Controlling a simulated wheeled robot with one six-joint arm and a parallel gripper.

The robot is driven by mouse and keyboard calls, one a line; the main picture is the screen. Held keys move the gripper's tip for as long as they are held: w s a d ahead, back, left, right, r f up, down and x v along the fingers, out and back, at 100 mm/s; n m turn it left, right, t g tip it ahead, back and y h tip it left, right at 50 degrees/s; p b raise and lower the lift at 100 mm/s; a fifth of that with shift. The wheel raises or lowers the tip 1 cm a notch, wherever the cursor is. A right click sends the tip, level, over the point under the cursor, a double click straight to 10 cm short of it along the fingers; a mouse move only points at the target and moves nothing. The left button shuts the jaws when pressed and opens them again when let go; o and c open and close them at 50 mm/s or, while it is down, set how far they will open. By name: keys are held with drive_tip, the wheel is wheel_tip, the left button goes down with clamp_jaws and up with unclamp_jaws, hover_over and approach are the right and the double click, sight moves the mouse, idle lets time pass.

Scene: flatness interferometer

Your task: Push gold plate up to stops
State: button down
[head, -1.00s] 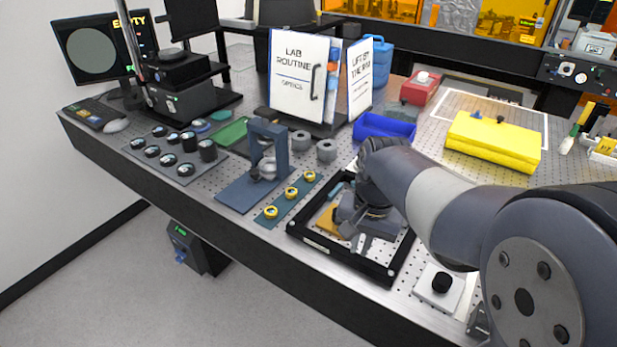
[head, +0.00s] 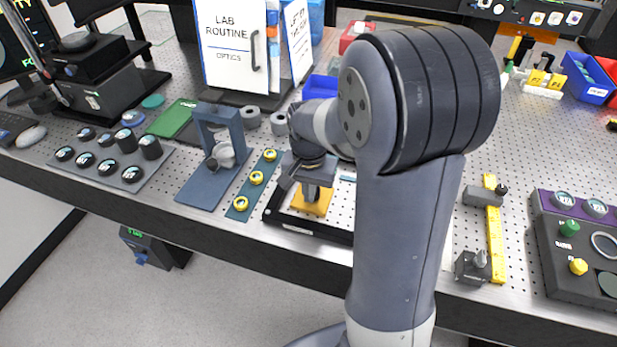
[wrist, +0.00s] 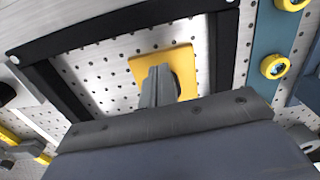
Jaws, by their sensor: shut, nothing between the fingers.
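The gold plate (head: 312,205) is a flat yellow-gold piece lying on the perforated floor of a black frame (head: 300,228). It also shows in the wrist view (wrist: 183,62). My gripper (head: 313,190) is over the plate, pointing down. In the wrist view my gripper's fingers (wrist: 158,78) are together, empty, and overlap the plate's near part. I cannot tell whether the fingertips touch the plate. The stops cannot be made out; my arm and gripper hide part of the frame's inside.
A teal strip with yellow-ringed pieces (head: 238,205) lies left of the frame. Beyond it stands a blue-grey stand (head: 205,180). A blue bin (head: 318,88) is behind my arm. A yellow rail with grey blocks (head: 494,240) lies to the right.

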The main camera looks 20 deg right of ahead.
drive_tip(key=shift+f, duration=0.85)
drive_tip(key=w+d, duration=0.1)
drive_tip(key=w, duration=0.1)
drive_tip(key=w+d, duration=0.2)
drive_tip(key=w, duration=0.1)
drive_tip(key=w+d+p, duration=0.1)
drive_tip(key=w+d, duration=0.1)
drive_tip(key=w, duration=0.1)
drive_tip(key=shift+d, duration=0.1)
drive_tip(key=shift+r, duration=0.1)
wheel_tip(320, 180, up, 10)
drive_tip(key=p, duration=0.7)
drive_tip(key=shift+f, duration=0.2)
